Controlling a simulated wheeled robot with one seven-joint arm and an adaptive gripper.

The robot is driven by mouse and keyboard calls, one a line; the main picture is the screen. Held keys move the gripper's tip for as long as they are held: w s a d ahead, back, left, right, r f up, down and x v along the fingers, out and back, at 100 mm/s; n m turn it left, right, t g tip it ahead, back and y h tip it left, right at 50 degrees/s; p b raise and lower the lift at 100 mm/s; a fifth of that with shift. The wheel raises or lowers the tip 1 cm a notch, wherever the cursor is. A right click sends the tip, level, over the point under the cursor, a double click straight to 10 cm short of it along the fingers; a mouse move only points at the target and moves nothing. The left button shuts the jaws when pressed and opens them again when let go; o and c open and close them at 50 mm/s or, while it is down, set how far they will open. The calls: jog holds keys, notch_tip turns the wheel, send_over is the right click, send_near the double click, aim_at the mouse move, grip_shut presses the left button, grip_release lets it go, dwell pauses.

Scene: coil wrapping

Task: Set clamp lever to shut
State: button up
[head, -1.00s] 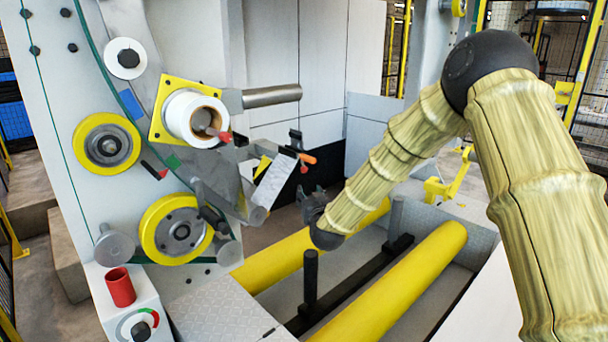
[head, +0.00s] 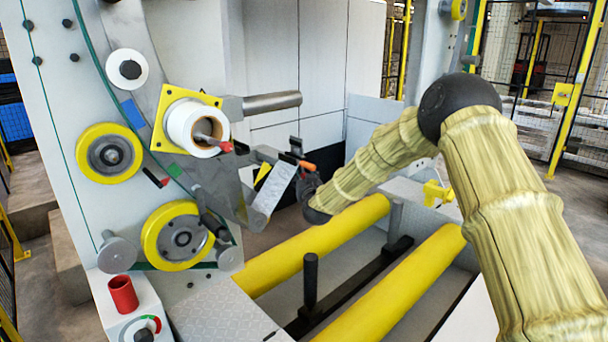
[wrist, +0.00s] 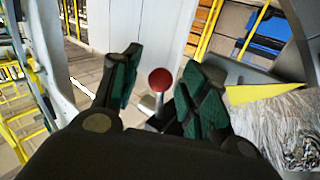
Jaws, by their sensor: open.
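A lever with a red ball knob (wrist: 160,80) on a pale metal stem stands between the fingers of my gripper (wrist: 158,95) in the wrist view. The green-padded fingers are open, one on each side of it, with gaps to the knob; its base is hidden behind my gripper body. In the head view my gripper (head: 305,185) is beside the film-covered plate (head: 273,190) of the machine's arm. An orange-red tip (head: 307,166) shows just above my gripper there; I cannot tell whether it is the same lever.
In the wrist view, crinkled film (wrist: 290,130) and a yellow piece (wrist: 262,92) lie close right of my fingers. In the head view, a film roll (head: 190,125) and a metal bar (head: 272,102) are to the left. Yellow rollers (head: 400,285) run below my arm.

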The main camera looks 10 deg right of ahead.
jog(key=shift+w, duration=0.45)
grip_shut()
